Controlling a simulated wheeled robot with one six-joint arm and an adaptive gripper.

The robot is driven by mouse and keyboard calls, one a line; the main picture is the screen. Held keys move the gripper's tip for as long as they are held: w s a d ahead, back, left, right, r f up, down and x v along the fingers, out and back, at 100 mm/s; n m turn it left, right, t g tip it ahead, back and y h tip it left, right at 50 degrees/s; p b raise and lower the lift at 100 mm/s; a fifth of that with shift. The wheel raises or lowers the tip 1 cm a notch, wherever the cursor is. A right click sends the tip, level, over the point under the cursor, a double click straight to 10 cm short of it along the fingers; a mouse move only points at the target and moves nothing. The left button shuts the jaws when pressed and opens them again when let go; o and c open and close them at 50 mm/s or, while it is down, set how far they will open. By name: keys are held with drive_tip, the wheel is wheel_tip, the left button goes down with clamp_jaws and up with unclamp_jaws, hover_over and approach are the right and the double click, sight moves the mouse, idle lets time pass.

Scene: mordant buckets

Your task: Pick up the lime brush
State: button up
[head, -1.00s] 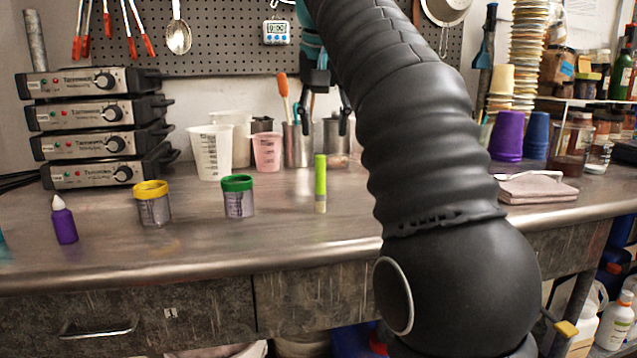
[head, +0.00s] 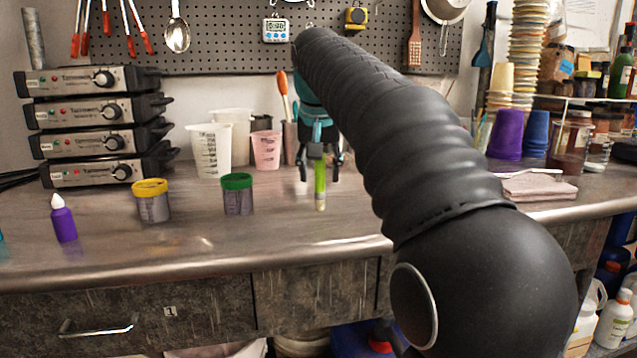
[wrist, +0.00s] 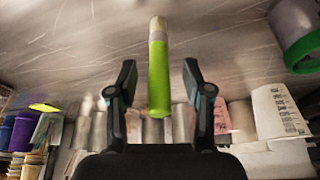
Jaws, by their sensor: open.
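The lime brush (head: 320,184) stands upright on the metal bench, a slim lime-green stick with a pale lower end. In the wrist view the brush (wrist: 159,75) shows between and beyond the two fingers, its green end toward me. My gripper (head: 319,172) is open and is close to the brush in the head view, with a finger on each side of its upper part. In the wrist view my gripper (wrist: 161,88) shows a clear gap between each finger and the brush. I see no contact.
A green-lidded jar (head: 237,195) and a yellow-lidded jar (head: 152,202) stand left of the brush. A purple bottle (head: 64,222) is farther left. Measuring cups (head: 210,152) stand behind. A folded pink cloth (head: 540,188) lies at right. The bench front is clear.

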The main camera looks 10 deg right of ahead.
drive_tip(key=shift+w+d+f, duration=0.1)
drive_tip(key=shift+w+f, duration=0.15)
drive_tip(key=shift+f, duration=0.4)
clamp_jaws()
drive_tip(key=shift+r, duration=0.1)
